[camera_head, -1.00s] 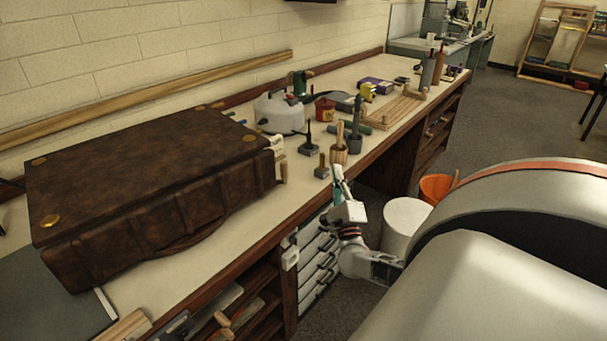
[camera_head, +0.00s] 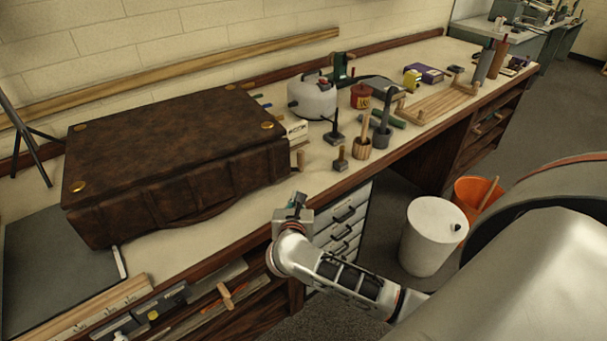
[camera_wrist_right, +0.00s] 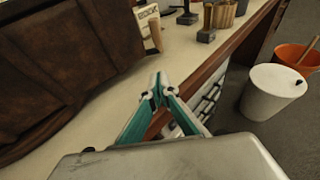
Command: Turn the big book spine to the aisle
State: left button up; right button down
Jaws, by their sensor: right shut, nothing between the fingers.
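The big brown leather book (camera_head: 175,155) lies flat on the workbench, with brass bosses on its cover. Its ribbed spine (camera_head: 200,195) faces the front edge of the bench, where a strap-like piece sticks out low down. The book also fills the upper left of the right wrist view (camera_wrist_right: 60,70). My right gripper (camera_head: 298,200) is near the bench's front edge, just right of the book's near right corner and apart from it. In the right wrist view its teal fingers (camera_wrist_right: 158,88) meet at the tips with nothing between them. My left gripper does not show.
Wooden-handled tools (camera_head: 340,160) and a wooden cup (camera_head: 362,148) stand right of the book. A white kettle-like vessel (camera_head: 312,97) is behind them. A dark flat board (camera_head: 50,265) lies to the left. A white bin (camera_head: 433,235) and an orange bucket (camera_head: 477,200) stand on the floor.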

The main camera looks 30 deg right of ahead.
aim_at(300, 172)
jog(key=x, duration=0.4)
jog(key=r+x, duration=0.1)
jog(key=x, duration=0.8)
jog(key=shift+w+d+r, duration=0.1)
jog(key=shift+d+r, duration=0.1)
